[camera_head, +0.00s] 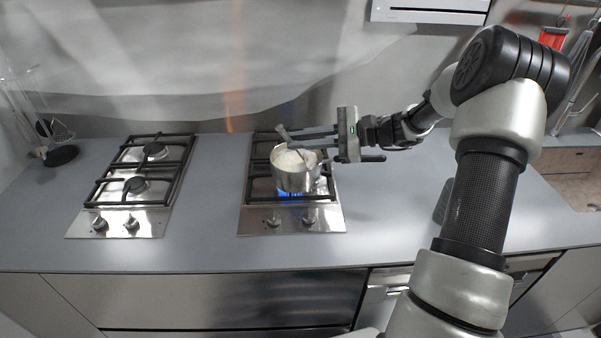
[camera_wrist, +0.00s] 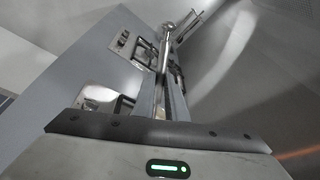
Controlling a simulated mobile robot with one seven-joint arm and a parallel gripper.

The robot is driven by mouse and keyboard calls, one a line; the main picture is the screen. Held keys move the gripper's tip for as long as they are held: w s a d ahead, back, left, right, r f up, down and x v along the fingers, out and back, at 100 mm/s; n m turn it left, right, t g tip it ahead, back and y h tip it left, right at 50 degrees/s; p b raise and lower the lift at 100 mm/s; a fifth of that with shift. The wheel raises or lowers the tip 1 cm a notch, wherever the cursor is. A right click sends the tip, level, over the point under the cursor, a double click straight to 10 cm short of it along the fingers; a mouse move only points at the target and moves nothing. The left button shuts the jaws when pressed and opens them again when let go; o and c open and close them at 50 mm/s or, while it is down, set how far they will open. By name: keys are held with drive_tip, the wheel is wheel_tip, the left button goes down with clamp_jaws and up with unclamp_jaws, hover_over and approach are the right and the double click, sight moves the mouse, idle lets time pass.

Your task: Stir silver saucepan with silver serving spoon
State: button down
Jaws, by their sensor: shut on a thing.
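The silver saucepan (camera_head: 296,182) stands on the right-hand hob over a blue flame, with pale contents visible inside. The silver serving spoon (camera_head: 284,133) is tilted, its upper end above the pan's rim and its lower part reaching down toward the contents; its bowl is hidden. My gripper (camera_head: 291,138) reaches in from the right, just above the pan, with its fingers shut on the spoon's handle. In the wrist view, the spoon (camera_wrist: 165,44) shows as a shiny shaft beyond the finger ends. The saucepan cannot be made out there.
The right hob (camera_head: 257,220) has black grates and two knobs. A second hob (camera_head: 88,222), empty and unlit, lies to the left. A glass-like stand with a dark base (camera_head: 62,156) is at the far left. The grey counter (camera_head: 205,215) between the hobs is clear.

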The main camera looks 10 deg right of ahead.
idle(0.3)
drive_tip(key=s+a+r+p, duration=0.4)
drive_tip(key=s+r+p, duration=0.1)
drive_tip(key=r, duration=0.5)
drive_tip(key=shift+s+a, duration=0.15)
drive_tip(key=shift+a, duration=0.15)
idle(0.6)
drive_tip(key=shift+r, duration=2.05)
